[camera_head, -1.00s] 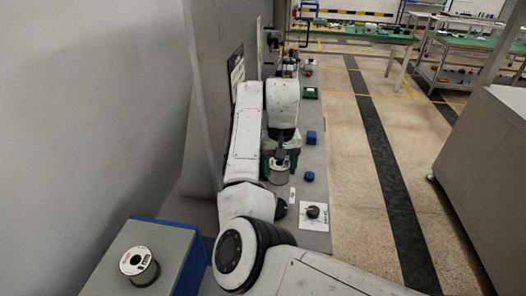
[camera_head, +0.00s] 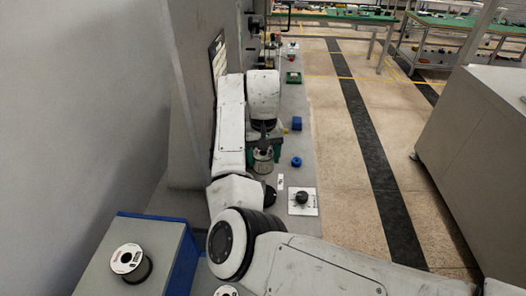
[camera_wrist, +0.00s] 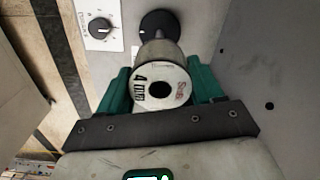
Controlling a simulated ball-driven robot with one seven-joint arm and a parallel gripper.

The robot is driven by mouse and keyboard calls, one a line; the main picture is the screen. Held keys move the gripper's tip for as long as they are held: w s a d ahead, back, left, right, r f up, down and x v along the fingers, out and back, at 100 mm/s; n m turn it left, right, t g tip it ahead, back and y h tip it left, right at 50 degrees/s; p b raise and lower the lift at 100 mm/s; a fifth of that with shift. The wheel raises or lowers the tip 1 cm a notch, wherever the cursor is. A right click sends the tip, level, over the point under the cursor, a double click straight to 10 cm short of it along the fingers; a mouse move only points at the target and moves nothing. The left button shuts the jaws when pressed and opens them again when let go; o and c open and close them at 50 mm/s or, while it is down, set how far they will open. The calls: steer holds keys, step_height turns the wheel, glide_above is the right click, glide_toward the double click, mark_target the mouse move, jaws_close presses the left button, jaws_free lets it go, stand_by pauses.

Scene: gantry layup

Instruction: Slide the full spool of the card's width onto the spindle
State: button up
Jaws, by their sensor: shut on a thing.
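My gripper (camera_wrist: 160,92) has green fingers and is shut on a spool (camera_wrist: 146,102) with a white printed end face and a dark centre hole. The print looks like a "4" and more letters I cannot read surely. In the head view the held spool (camera_head: 263,165) is over the grey bench top, with my gripper (camera_head: 263,150) at it. A black round hub (camera_wrist: 158,20), perhaps the spindle, lies just beyond the spool in the wrist view. The hub also shows in the head view (camera_head: 270,196), partly behind my arm. Whether spool and hub touch is unclear.
A spool (camera_head: 128,259) sits on the grey and blue cabinet (camera_head: 165,240); another (camera_head: 226,291) is cut off at the bottom edge. A dial on a white plate (camera_head: 302,200), a blue ring (camera_head: 296,161) and a blue box (camera_head: 297,123) line the bench.

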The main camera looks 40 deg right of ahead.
steer(key=b, duration=0.1)
glide_above(263, 183)
steer(key=shift+w+d+f, duration=0.1)
steer(key=shift+d+f, duration=0.05)
steer(key=shift+f, duration=0.9)
steer(key=shift+w+d+f, duration=0.1)
steer(key=shift+f, duration=0.9)
steer(key=shift+p, duration=1.1)
steer(key=shift+f+b, duration=1.85)
steer(key=shift+f, duration=2.3)
steer(key=o, duration=1.5)
